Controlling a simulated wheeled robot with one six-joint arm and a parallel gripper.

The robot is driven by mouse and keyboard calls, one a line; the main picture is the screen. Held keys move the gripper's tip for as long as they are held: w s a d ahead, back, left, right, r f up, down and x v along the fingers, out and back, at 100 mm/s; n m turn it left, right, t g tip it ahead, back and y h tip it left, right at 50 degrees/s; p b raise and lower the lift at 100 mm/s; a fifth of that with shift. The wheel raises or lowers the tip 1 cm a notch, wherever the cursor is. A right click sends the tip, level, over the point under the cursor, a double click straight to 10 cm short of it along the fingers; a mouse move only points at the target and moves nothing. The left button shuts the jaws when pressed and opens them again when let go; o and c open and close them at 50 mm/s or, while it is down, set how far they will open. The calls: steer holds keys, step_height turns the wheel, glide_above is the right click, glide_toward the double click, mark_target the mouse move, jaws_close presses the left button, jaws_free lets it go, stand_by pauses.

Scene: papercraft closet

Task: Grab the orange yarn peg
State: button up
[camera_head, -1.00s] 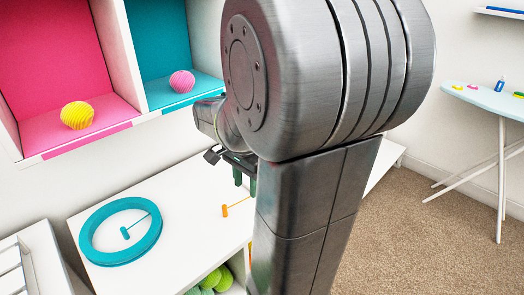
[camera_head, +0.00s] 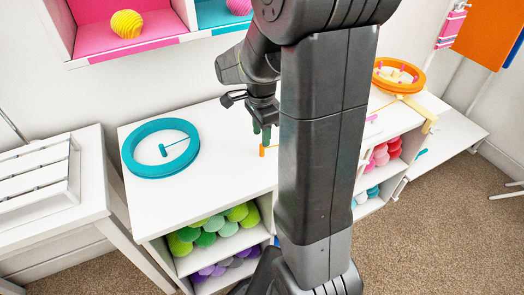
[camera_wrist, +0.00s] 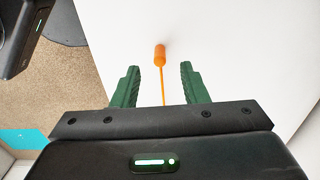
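The orange yarn peg (camera_head: 263,146) stands on the white cabinet top, with a thin orange strand running from it to the right. In the wrist view the peg (camera_wrist: 160,54) lies just ahead of the fingertips, centred between them, and its strand runs back between the fingers. My gripper (camera_head: 261,133) is above the cabinet top, close to the peg in the head view. In the wrist view my gripper (camera_wrist: 160,68) has its two green fingers apart with nothing clamped between them. My arm hides part of the cabinet top.
A teal ring (camera_head: 128,158) with a teal peg (camera_head: 163,150) inside lies on the left of the white top (camera_head: 215,140). An orange ring (camera_head: 411,88) lies at the right. Yarn balls fill shelves below. A pink cubby (camera_head: 85,14) hangs above.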

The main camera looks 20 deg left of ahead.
mark_target(262, 150)
step_height(262, 150, down, 5)
steer(key=shift+w+d+f+b, duration=0.1)
steer(key=shift+w+d+b, duration=0.05)
steer(key=shift+b, duration=0.25)
steer(key=shift+c, duration=0.4)
jaws_close()
